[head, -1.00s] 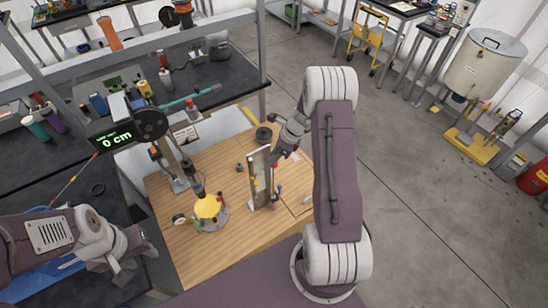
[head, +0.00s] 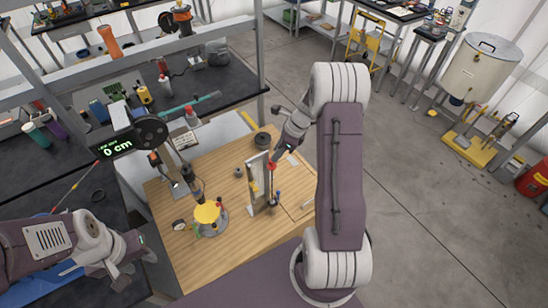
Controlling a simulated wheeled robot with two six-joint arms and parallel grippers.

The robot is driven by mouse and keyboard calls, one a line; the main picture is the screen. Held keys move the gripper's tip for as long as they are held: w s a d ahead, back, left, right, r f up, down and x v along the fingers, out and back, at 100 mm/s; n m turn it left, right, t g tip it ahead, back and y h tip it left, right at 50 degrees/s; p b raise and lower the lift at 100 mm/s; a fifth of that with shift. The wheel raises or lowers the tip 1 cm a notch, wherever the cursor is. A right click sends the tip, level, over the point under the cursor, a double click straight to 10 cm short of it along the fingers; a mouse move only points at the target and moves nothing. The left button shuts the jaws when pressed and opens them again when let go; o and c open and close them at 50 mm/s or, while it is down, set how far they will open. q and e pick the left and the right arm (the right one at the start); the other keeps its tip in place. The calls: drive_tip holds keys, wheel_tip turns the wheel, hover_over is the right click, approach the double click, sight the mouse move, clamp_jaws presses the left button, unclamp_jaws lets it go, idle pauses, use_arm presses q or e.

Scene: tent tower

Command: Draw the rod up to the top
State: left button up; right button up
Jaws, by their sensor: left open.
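A black wheel (head: 151,131) on a slanted post carries a display (head: 115,145) that reads 0 cm. Below it, a yellow-topped round device (head: 207,213) stands on the wooden table. To its right stands an upright pale panel (head: 257,180) with a red knob (head: 271,167) near its edge. I cannot tell which part is the rod. My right gripper (head: 279,155) is by the panel's upper right edge, close to the red knob; its fingers are too small to read, and contact is unclear. My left gripper (head: 150,249) is open and empty, left of the table.
The wooden table (head: 185,262) has clear room at its front. A dark weight-like disc (head: 262,141) sits behind the panel. A dark workbench (head: 215,85) with bottles and tools runs behind. Open grey floor (head: 420,210) lies to the right.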

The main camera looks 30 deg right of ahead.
drive_tip(key=v, duration=0.5)
drive_tip(key=shift+s+r+b, duration=0.1)
drive_tip(key=shift+s+b, duration=0.05)
drive_tip(key=shift+b, duration=0.2)
